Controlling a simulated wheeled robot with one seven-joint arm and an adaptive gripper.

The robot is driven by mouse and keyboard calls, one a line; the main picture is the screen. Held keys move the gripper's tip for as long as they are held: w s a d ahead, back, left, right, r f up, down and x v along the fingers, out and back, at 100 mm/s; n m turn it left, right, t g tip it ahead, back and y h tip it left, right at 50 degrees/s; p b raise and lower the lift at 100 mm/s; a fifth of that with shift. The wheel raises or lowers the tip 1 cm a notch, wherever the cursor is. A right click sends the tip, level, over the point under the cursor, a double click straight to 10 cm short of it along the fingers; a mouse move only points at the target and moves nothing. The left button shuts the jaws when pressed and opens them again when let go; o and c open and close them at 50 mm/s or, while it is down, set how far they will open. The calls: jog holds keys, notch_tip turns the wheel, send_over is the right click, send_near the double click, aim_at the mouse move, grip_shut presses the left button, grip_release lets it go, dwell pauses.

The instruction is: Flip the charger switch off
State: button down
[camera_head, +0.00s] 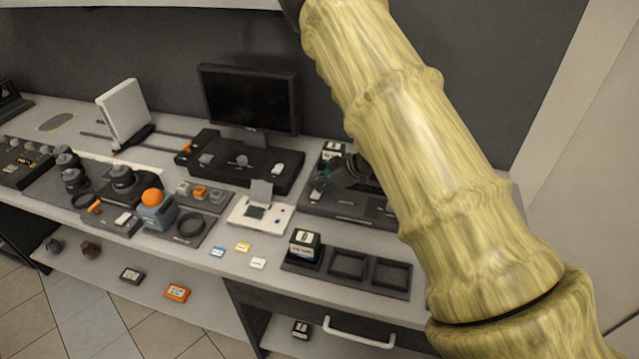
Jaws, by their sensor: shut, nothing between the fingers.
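A dark flat unit that looks like the charger (350,208) stands on the counter at the middle right, partly hidden behind my arm. A block with a white label (332,149), perhaps a battery, is at its back left. A small grey piece (316,194) is at its left side; I cannot tell whether this is the switch. My gripper (349,172) shows as a dark shape low over the charger, left of my arm. It looks shut, with nothing seen in it. Its fingertips are hard to make out, and I cannot tell whether they touch the charger.
A labelled black block (305,245) sits in the left slot of a three-slot tray (346,282) at the front edge. A white device (259,215) is left of the charger. A monitor (249,98) stands behind. Small coloured cards (243,247) lie in front.

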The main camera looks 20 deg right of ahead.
aim_at(318, 194)
jog(key=shift+s+a, duration=0.1)
jog(key=shift+s, duration=0.1)
jog(key=shift+s+a, duration=0.3)
jog(key=shift+s, duration=0.15)
jog(key=shift+r+p, duration=0.15)
jog(key=shift+p, duration=0.15)
jog(key=r+p, duration=0.1)
jog(key=r, duration=0.1)
jog(key=r+p, duration=0.2)
jog(key=shift+w+d, duration=0.1)
jog(key=shift+w, duration=0.1)
jog(key=shift+s+d+r, duration=0.15)
jog(key=shift+d+r, duration=0.05)
jog(key=shift+d, duration=0.2)
jog(key=w+b+v, duration=0.1)
jog(key=b+v, duration=0.2)
jog(key=v, duration=0.6)
jog(key=shift+d, duration=0.35)
jog(key=shift+w+r, duration=0.1)
